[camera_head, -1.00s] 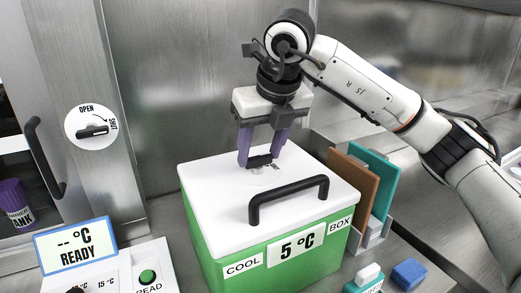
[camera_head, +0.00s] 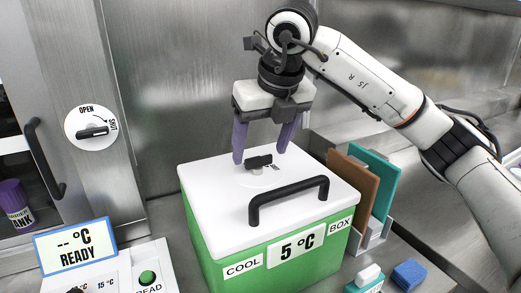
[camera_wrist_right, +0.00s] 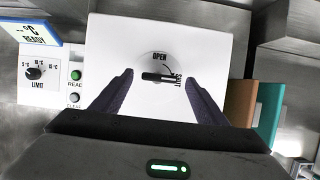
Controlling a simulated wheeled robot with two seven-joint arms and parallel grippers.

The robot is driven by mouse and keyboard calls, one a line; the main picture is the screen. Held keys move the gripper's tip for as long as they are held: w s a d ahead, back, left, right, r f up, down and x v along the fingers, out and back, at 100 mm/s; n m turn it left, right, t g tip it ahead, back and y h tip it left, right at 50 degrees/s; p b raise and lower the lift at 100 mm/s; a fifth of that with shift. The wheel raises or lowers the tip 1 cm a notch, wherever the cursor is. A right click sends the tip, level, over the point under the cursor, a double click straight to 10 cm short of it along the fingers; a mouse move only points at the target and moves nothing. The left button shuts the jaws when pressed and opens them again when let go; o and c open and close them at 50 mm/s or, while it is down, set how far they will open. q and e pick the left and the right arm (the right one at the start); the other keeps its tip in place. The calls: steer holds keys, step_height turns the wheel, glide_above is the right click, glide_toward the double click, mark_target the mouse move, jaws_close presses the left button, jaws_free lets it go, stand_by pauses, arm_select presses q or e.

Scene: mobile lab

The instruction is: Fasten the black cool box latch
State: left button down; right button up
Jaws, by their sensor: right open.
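The green cool box (camera_head: 272,254) with a white lid (camera_head: 212,180) stands on the bench in the head view. Its black latch (camera_head: 258,162) is a small turning knob on the lid, behind the black carry handle (camera_head: 288,199). In the right wrist view the latch (camera_wrist_right: 158,77) lies crosswise, one end toward the SHUT mark and away from OPEN. My right gripper (camera_head: 264,156) is open and empty, with its purple fingers on either side of the latch and apart from it. Both fingers also show in the right wrist view (camera_wrist_right: 158,73). My left gripper is not in view.
A door with a round OPEN/LOCK dial (camera_head: 92,128) is at the left. A READY display (camera_head: 75,252) and a panel with a green button (camera_head: 147,277) stand left of the box. Brown and teal boards (camera_head: 373,186) in a rack and a blue block (camera_head: 409,274) are at the right.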

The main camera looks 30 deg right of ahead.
steer(key=v, duration=0.9)
steer(key=shift+p, duration=0.3)
